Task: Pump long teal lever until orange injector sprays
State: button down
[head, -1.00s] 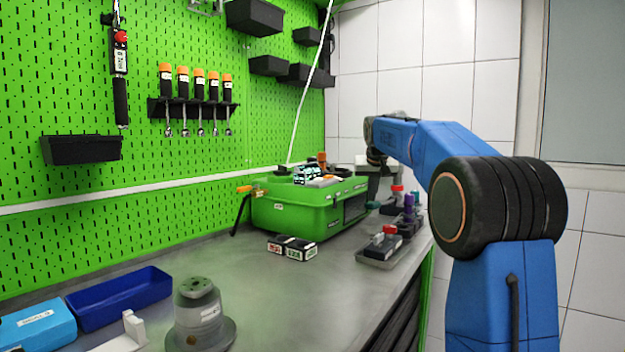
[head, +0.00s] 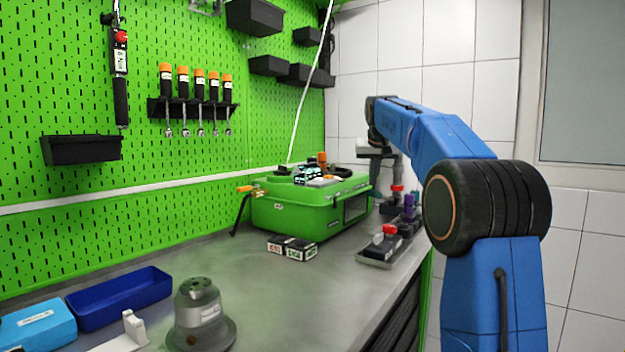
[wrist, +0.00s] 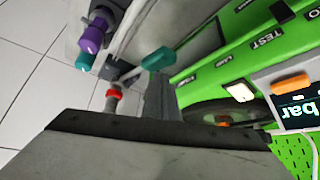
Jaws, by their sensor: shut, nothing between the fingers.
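The teal lever grip (wrist: 158,58) shows in the wrist view, on a grey lever at the side of the green test unit (head: 290,215). My gripper (wrist: 158,90) is shut and empty, its grey finger close to the teal grip; I cannot tell whether they touch. In the head view my gripper (head: 376,150) is above the right end of the green unit, its fingertips hard to make out. A small orange-tipped brass part (head: 245,189), probably the injector, sticks out from the left side of the unit. No spray is visible at it.
A purple-capped part (wrist: 92,38) and a red-collared part (wrist: 112,95) stand beside the lever. A grey tray with a red knob (head: 388,230) sits at the bench's right edge. Small labelled boxes (head: 291,248) lie in front of the unit.

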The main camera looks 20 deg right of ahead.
jog(key=shift+r, duration=3)
